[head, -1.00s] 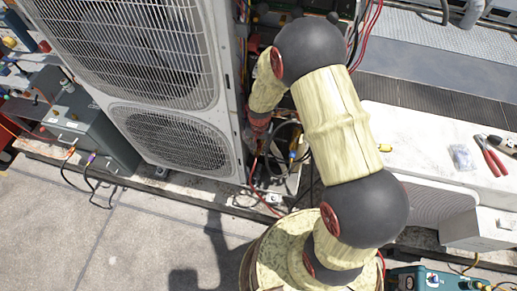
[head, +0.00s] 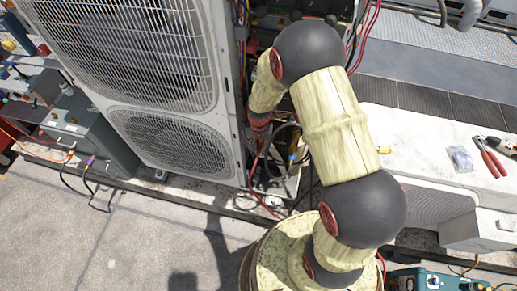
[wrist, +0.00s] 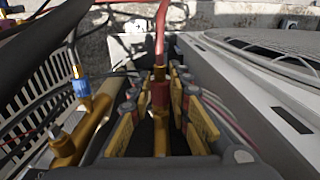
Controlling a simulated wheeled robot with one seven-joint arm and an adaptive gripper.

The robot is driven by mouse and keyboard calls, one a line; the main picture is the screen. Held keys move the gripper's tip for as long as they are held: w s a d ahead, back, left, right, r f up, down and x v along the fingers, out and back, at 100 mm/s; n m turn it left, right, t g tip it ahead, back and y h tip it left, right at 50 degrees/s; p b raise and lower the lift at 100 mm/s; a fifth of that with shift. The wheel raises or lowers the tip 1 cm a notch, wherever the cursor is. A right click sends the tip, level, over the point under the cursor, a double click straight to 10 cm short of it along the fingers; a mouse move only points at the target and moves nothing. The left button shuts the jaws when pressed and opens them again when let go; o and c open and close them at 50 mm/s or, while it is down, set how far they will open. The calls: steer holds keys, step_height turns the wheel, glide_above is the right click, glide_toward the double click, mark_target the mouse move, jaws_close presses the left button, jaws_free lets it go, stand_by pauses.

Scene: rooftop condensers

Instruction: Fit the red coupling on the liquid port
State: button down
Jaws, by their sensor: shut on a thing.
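The red coupling (wrist: 160,94) is in the middle of the wrist view, between the yellow finger pads of my gripper (wrist: 159,100). The gripper is shut on it. A red hose (wrist: 160,35) runs up from its brass end. Brass (wrist: 160,140) shows below the coupling in line with it; I cannot tell whether this is the liquid port or whether the two are joined. A blue coupling (wrist: 82,88) sits on a brass valve (wrist: 68,140) at the left. In the head view my gripper (head: 258,124) is beside the condenser's right side, and the coupling cannot be made out.
The tall condenser (head: 175,140) stands left of my arm. Dark hoses (head: 285,150) loop close to the gripper. A white unit (head: 425,150) with red pliers (head: 490,160) on top lies to the right. A grey case (head: 95,130) stands left. The floor in front is open.

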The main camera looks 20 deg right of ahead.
steer(key=shift+w+d, duration=0.25)
steer(key=shift+w, duration=0.1)
stand_by(0.7)
